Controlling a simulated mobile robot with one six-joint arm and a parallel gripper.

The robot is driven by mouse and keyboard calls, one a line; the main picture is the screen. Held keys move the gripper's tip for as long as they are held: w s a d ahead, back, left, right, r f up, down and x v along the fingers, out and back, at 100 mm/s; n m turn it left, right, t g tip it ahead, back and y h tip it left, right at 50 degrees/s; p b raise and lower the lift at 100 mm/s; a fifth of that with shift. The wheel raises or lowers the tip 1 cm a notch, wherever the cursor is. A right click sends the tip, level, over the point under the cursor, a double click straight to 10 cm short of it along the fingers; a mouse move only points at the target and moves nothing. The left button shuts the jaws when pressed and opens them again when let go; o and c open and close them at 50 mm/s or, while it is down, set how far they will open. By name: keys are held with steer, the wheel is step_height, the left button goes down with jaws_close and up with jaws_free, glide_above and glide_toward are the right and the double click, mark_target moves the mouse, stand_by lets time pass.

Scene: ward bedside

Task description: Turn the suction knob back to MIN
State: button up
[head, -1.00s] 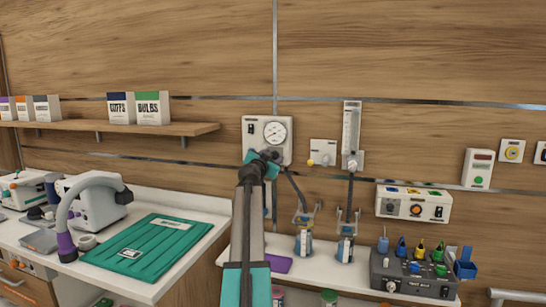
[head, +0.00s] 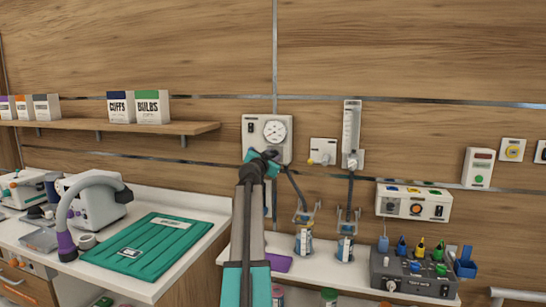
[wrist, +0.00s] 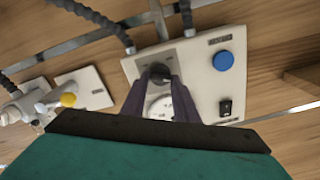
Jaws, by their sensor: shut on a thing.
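The suction unit (head: 283,150) is a cream box on the wall with a round white gauge (head: 275,131). In the wrist view the panel (wrist: 195,65) appears upside down. Its dark suction knob (wrist: 159,72) sits on a grey plate between my fingertips. My gripper (wrist: 160,78) is shut on this knob, with a dark finger on each side. The knob's pointer and scale marks are too small to read. The gauge (wrist: 160,106) is partly hidden by my fingers. In the head view my gripper (head: 262,158) covers the knob.
A blue round button (wrist: 222,62) and a black switch (wrist: 225,107) are beside the knob. A wall outlet with a yellow knob (wrist: 68,100) is close by, and a flowmeter (head: 351,130) stands farther right. Hoses (head: 295,188) hang below the unit.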

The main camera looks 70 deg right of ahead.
steer(key=shift+a+f+n+b, duration=0.1)
steer(key=shift+f+n+b, duration=0.05)
steer(key=shift+n+b, duration=0.3)
stand_by(0.5)
steer(key=shift+w+n+b, duration=0.15)
steer(key=shift+n+b, duration=0.1)
steer(key=shift+n, duration=3)
steer(key=shift+w+n+b, duration=0.15)
steer(key=shift+n+b, duration=0.1)
steer(key=shift+n, duration=2.95)
steer(key=o, duration=1)
steer(key=shift+a, duration=0.15)
steer(key=shift+o, duration=0.2)
